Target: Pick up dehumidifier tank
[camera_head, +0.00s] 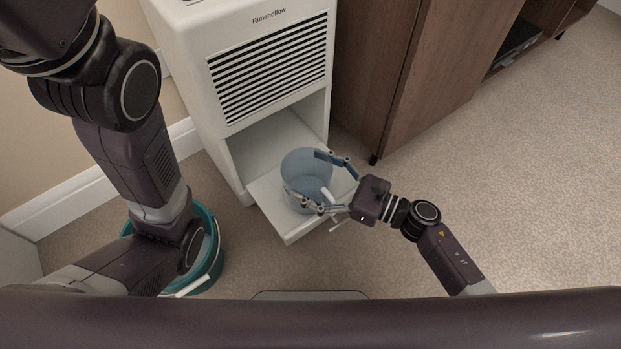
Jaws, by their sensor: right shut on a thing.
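The dehumidifier tank (294,172) is a translucent blue round vessel at the front of the white dehumidifier (190,60). It appears upright, on or just above the white pull-out shelf (272,209) below the open bay; I cannot tell whether it touches. A white strip, perhaps a handle, shows at its right side. My right gripper (312,179) comes from the right and is shut on the tank, its fingers spread around the body. My left arm passes down the left side, and its gripper is out of view.
A teal bucket (215,262) with a white handle stands on the floor at the lower left, partly hidden by my left arm. A brown wooden cabinet (420,60) stands right of the dehumidifier. The carpet (510,190) at the right is clear.

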